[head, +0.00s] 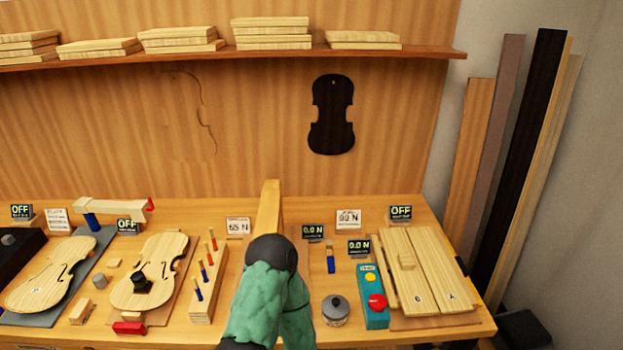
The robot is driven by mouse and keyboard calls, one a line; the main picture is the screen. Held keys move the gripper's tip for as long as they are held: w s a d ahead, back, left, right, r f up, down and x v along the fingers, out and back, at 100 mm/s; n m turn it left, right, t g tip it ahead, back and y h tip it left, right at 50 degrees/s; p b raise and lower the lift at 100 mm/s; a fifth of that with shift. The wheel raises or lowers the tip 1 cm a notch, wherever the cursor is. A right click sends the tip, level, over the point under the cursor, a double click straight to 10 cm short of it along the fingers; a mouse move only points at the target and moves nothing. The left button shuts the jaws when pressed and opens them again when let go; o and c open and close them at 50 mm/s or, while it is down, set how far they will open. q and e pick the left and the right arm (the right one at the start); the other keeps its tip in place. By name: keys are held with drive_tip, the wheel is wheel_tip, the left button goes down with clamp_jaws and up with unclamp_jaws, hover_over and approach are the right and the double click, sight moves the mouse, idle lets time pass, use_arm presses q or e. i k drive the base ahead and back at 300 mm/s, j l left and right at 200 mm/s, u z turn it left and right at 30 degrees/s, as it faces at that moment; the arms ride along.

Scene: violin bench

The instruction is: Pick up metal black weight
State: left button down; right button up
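A small black block-like object (139,281), which looks like the black weight, sits on a pale violin plate (165,262) at the left of the bench. A small grey cylinder (100,282) stands just left of that plate. One of my arms, in a green sleeve with a dark rounded joint, rises at the bottom centre, right of the weight and apart from it. No gripper fingers show, so I cannot see either gripper or anything held.
Pegs stand in a wooden rack (208,285) between the plate and my arm. A red block (129,327) lies in front of the plate. A round lidded jar (335,309), a teal button box (372,297) and joined boards (425,270) stand at right. Another violin plate (48,272) lies far left.

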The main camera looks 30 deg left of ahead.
sight(138, 279)
drive_tip(key=u, duration=1.75)
drive_tip(key=i+j, duration=0.1)
drive_tip(key=j, duration=0.2)
drive_tip(key=i+j+u, duration=0.1)
drive_tip(key=j, duration=0.2)
drive_tip(key=i+j, duration=0.1)
drive_tip(key=j, duration=0.2)
